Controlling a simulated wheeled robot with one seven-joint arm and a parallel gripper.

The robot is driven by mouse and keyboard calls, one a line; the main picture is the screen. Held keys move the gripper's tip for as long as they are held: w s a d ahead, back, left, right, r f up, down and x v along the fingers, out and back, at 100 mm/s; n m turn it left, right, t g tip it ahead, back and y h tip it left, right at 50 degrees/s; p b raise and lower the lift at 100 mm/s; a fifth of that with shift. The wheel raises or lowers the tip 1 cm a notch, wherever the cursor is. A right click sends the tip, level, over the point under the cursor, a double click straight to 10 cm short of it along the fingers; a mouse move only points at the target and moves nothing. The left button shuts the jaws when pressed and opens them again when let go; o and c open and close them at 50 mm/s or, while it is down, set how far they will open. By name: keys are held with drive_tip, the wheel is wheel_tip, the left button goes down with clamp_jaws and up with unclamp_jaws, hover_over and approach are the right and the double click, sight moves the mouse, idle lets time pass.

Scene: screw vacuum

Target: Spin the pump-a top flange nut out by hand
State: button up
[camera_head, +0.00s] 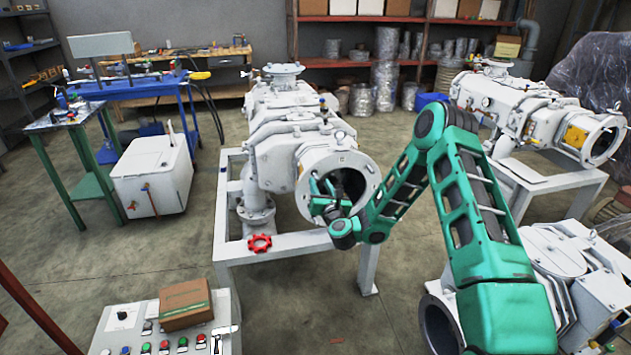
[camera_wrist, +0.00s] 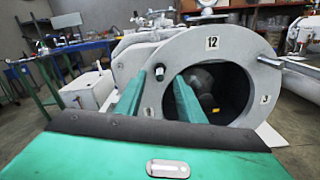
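A large white pump (camera_head: 290,130) stands on a white frame in the middle of the head view, its round open flange (camera_head: 362,180) facing me. The wrist view shows this flange (camera_wrist: 234,48) close up, with a "12" label at its top and a "3" label at its right. My gripper (camera_head: 322,197) is in front of the flange. In the wrist view its green fingers (camera_wrist: 160,82) are apart, with nothing visibly held.
A red handwheel (camera_head: 259,243) sits low on the pump's frame. Another white pump (camera_head: 540,110) stands at right. A control panel (camera_head: 150,335) with a cardboard box (camera_head: 186,304) is at the front left. A white cabinet (camera_head: 152,175) stands left; floor lies open between.

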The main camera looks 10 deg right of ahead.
sight(318, 180)
drive_tip(key=shift+w+f, duration=0.1)
drive_tip(key=shift+w, duration=2.5)
drive_tip(key=shift+c, duration=0.5)
clamp_jaws()
